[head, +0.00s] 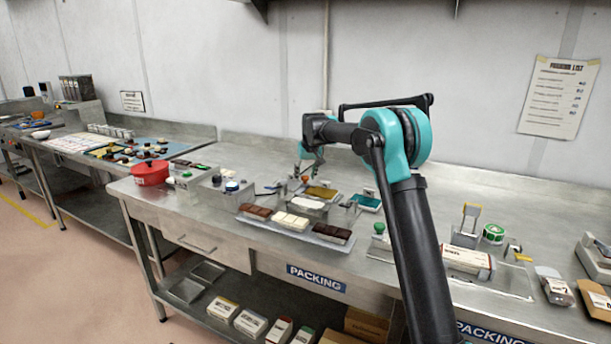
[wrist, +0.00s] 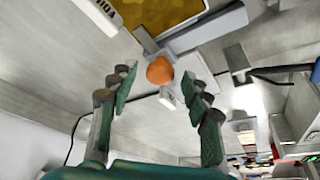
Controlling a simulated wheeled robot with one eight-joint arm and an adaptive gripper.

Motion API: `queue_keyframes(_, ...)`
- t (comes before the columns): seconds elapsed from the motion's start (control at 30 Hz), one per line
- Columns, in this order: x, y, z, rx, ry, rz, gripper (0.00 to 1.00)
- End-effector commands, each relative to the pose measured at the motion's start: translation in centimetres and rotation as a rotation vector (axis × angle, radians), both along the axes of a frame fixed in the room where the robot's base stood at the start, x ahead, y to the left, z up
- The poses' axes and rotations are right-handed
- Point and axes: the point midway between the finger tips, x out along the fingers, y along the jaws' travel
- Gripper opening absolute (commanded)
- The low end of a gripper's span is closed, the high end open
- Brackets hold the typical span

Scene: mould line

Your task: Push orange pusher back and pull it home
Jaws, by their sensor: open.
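The orange pusher shows in the wrist view as a round orange knob (wrist: 160,71) at the end of a grey metal mechanism (wrist: 200,36). My gripper (wrist: 158,83) is open, with one green-padded finger on each side of the knob. Gaps show between the knob and both fingers, so it is not gripped. In the head view my gripper (head: 309,172) points down at the back of the packing bench, behind a yellow-topped tray (head: 321,193). The knob is too small to make out clearly there.
Chocolate bars lie on a tray (head: 322,239) at the bench's front. The bench (head: 250,150) is clear along the wall.

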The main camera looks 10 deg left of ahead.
Motion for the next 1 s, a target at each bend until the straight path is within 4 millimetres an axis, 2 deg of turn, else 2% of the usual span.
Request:
queue_keyframes(0.13,0.0,0.0,0.0,0.000,0.000,0.000,0.48)
queue_keyframes(0.53,0.0,0.0,0.0,0.000,0.000,0.000,0.00)
queue_keyframes(0.83,-0.4,0.2,0.1,0.000,0.000,0.001,0.00)
queue_keyframes(1.0,-3.2,1.3,0.1,0.000,0.000,0.003,0.00)
